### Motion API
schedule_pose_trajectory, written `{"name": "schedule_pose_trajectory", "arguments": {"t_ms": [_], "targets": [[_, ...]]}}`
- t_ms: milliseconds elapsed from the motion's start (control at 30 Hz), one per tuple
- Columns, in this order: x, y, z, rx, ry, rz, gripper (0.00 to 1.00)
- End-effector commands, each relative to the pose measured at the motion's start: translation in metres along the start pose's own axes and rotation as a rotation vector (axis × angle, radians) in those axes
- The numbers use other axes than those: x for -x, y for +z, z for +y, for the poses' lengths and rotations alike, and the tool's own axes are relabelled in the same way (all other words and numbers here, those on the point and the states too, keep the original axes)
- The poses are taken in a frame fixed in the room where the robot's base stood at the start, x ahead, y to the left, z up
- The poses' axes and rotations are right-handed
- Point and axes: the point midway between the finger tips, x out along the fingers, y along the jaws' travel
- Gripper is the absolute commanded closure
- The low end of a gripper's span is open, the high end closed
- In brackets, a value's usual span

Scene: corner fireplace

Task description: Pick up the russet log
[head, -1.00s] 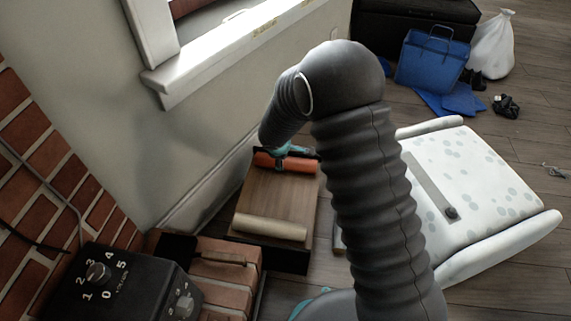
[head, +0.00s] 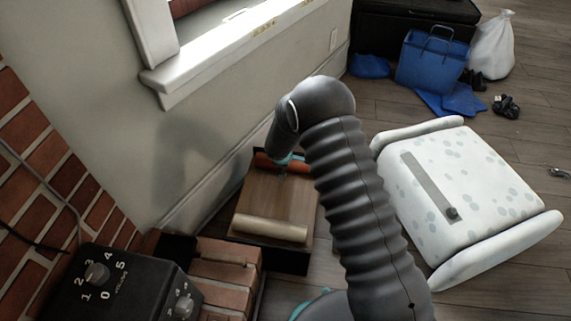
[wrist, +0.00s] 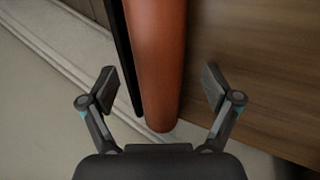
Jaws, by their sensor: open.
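The russet log (head: 301,166) lies across the far end of a wooden board in the head view, partly hidden by my arm. In the wrist view the russet log (wrist: 157,60) runs lengthwise up the picture, its near rounded end between the two fingers. My gripper (wrist: 158,80) is open, one finger on each side of the log, with a visible space beside each finger. I cannot tell how far above the log the fingertips are. In the head view my gripper (head: 290,160) is small and partly hidden at the log.
A pale log (head: 270,228) lies at the near end of the wooden board (head: 277,195). The wall and baseboard run close along the left. A brick hearth (head: 225,262) and a black dial box (head: 110,285) stand nearer. A white spotted seat (head: 475,180) stands right of my arm.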

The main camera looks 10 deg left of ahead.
Motion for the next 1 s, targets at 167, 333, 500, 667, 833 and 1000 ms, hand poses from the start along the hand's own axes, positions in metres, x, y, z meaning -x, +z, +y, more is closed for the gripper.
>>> {"name": "schedule_pose_trajectory", "arguments": {"t_ms": [167, 333, 500, 667, 833, 1000], "targets": [[-0.020, 0.000, 0.000, -0.001, 0.000, -0.001, 0.11], [-0.026, 0.000, 0.001, -0.001, 0.001, 0.000, 0.11], [-0.026, 0.000, 0.001, -0.001, 0.001, 0.000, 0.11], [-0.026, 0.000, 0.000, 0.000, 0.000, 0.000, 0.51], [-0.026, 0.000, 0.000, 0.000, 0.000, 0.000, 0.94], [-0.025, 0.000, 0.001, -0.001, 0.001, 0.001, 0.99]]}}
